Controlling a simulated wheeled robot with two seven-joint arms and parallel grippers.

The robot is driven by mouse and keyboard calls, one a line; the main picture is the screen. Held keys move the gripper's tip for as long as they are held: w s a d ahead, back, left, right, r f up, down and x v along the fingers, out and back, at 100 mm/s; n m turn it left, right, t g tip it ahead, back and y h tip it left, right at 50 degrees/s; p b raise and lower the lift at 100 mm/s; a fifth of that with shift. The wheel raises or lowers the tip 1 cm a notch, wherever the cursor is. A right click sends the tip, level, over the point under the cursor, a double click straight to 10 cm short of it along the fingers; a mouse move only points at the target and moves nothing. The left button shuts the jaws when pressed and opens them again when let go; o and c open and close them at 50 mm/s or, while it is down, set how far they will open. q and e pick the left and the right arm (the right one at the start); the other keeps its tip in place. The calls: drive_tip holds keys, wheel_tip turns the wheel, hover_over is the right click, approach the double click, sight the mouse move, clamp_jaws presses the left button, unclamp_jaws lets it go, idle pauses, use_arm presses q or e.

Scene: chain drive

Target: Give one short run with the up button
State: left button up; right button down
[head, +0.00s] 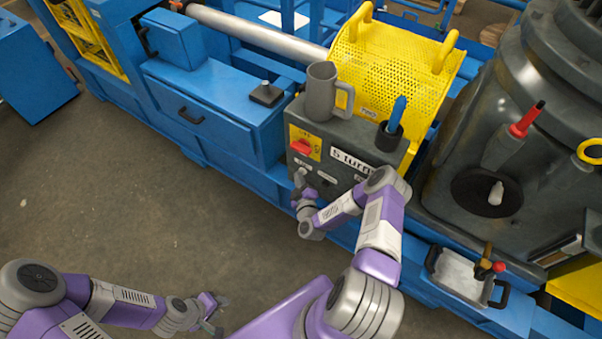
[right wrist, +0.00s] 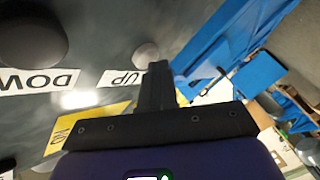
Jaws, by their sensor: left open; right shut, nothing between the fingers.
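The grey control box (head: 335,150) stands on the blue machine frame, with a red switch on a yellow plate (head: 303,146) and a "5 turns" label (head: 352,161) on its face. In the right wrist view, the UP label (right wrist: 122,78) is beside a round grey up button (right wrist: 146,54). The DOWN label (right wrist: 38,80) is beside a larger-looking down button (right wrist: 30,35). My right gripper (head: 301,180) is shut and empty at the box's lower left; its fingers (right wrist: 156,75) end close by the up button. I cannot tell whether they touch it. My left gripper (head: 213,312) is open, low over the floor.
A grey mug (head: 322,92) and a dark holder with a blue-handled tool (head: 393,123) stand on top of the control box. A yellow perforated guard (head: 392,68) is behind it. A large dark grey housing (head: 510,110) stands to the right. The floor (head: 150,210) at left is clear.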

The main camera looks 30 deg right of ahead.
drive_tip(key=shift+a, duration=0.1)
idle(0.7)
drive_tip(key=shift+s+a+p, duration=0.35)
drive_tip(key=shift+a+p, duration=0.05)
drive_tip(key=shift+a, duration=0.35)
drive_tip(key=shift+s+a+p, duration=0.25)
drive_tip(key=shift+s+a, duration=0.1)
drive_tip(key=shift+a, duration=0.45)
drive_tip(key=shift+s+a+p, duration=0.3)
drive_tip(key=shift+a, duration=0.45)
drive_tip(key=shift+s+a+p, duration=0.25)
drive_tip(key=shift+s+a, duration=0.1)
drive_tip(key=shift+a, duration=0.45)
